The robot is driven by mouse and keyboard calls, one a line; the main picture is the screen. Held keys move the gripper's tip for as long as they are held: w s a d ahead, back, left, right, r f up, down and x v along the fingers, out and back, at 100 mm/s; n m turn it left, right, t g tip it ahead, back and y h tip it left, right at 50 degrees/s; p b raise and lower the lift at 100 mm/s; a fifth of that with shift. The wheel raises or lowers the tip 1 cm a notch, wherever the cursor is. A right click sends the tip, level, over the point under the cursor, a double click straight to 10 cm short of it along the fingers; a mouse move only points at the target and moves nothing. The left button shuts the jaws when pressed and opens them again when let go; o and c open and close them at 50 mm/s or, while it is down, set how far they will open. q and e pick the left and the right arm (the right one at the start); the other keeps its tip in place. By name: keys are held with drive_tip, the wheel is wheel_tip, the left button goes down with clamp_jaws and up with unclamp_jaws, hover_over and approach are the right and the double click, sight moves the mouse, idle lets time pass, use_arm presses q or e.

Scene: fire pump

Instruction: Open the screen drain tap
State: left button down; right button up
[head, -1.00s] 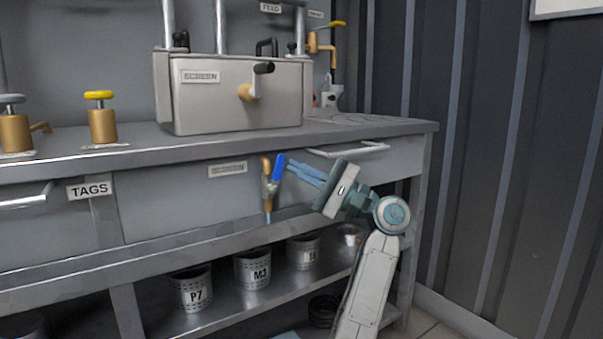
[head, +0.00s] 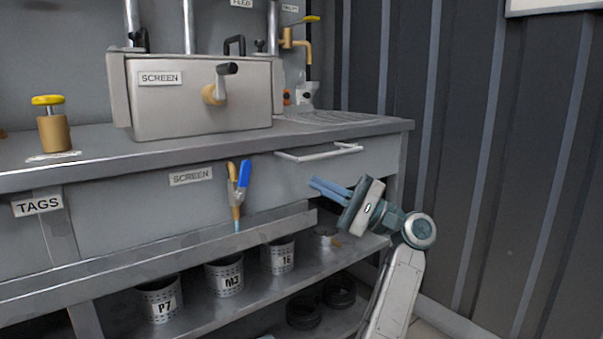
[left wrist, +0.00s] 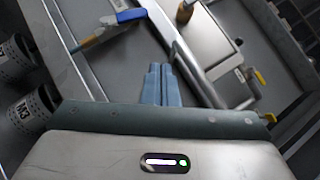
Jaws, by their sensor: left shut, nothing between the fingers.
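The screen drain tap (head: 235,205) is a brass tap with a blue lever (head: 244,174), on the bench front beside the SCREEN label (head: 191,176). The lever points up and leans slightly right; the spout points down with a light blue tip. In the left wrist view the brass tap (left wrist: 88,42) and blue lever (left wrist: 130,15) show at the upper left. My left gripper (head: 312,184) is to the right of the tap, apart from it. Its blue fingers (left wrist: 160,82) are together and empty. My right gripper is not in view.
A drawer handle (head: 318,153) juts out above my left gripper. A ledge (head: 150,250) runs below the tap, and a shelf holds cans, including the M3 can (head: 225,278). The SCREEN box (head: 200,98) stands on the benchtop. A ribbed dark wall (head: 470,150) is at right.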

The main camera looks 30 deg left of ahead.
use_arm(q)
drive_tip(key=shift+r+v, duration=0.2)
drive_tip(key=shift+v, duration=0.95)
drive_tip(key=shift+w, duration=0.1)
